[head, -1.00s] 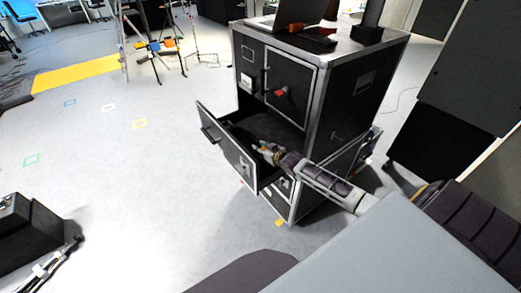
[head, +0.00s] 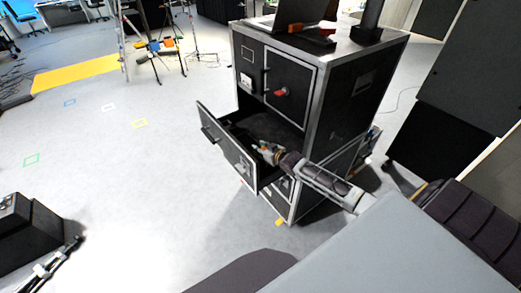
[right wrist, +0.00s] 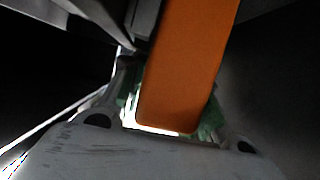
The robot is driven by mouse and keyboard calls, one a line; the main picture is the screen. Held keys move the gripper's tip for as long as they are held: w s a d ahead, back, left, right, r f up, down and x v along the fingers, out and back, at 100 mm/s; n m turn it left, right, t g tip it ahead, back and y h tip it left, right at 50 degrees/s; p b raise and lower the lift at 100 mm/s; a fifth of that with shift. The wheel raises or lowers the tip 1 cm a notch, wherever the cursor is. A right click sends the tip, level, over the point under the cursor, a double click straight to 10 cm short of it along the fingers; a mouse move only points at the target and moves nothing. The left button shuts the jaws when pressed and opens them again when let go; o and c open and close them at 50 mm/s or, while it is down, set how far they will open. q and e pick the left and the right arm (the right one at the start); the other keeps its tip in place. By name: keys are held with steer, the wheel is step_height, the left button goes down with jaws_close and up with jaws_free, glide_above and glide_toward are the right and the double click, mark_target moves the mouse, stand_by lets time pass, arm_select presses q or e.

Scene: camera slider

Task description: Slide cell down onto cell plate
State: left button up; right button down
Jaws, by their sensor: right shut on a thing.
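My right gripper (head: 268,152) reaches into the open drawer of the black cabinet, low between its side walls. It is shut on an orange block, which I take to be the cell (right wrist: 184,65). In the right wrist view the cell runs from the top edge down between the two green-padded fingers. I cannot make out the cell plate in either view. My left gripper is not in view.
The drawer (head: 226,150) stands pulled out from the black cabinet (head: 340,95), its front and side walls close around my right gripper. A laptop (head: 279,14) and small red-orange items are on the cabinet top.

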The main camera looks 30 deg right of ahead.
steer(key=shift+s+f, duration=0.4)
steer(key=shift+f, duration=0.45)
steer(key=c, duration=1)
jaws_free()
steer(key=shift+f, duration=0.1)
steer(key=shift+s, duration=0.1)
steer(key=shift+v, duration=2.15)
steer(key=shift+s+d+r, duration=0.15)
steer(key=shift+s+r, duration=1.05)
steer(key=shift+s, duration=0.3)
steer(key=shift+s+d+r, duration=0.15)
steer(key=shift+s+r, duration=1)
steer(key=shift+s, duration=0.3)
